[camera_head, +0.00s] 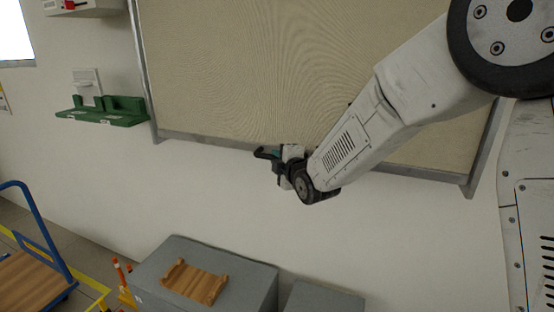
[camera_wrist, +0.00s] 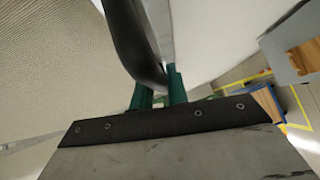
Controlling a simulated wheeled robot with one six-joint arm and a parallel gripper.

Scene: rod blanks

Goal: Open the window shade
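The window shade is a beige ribbed panel (camera_head: 230,60) in a grey metal frame on the wall, covering the window area. It also fills the left of the wrist view (camera_wrist: 50,60). My gripper (camera_head: 277,155) is at the handle, near the bottom rail. The exact contact is partly hidden.
A green wall shelf (camera_head: 103,112) is left of the shade. Grey boxes (camera_head: 240,290) stand below, one with a wooden piece (camera_head: 195,282) on top. A blue-framed cart (camera_head: 35,220) is at the lower left. The wall below the shade is clear.

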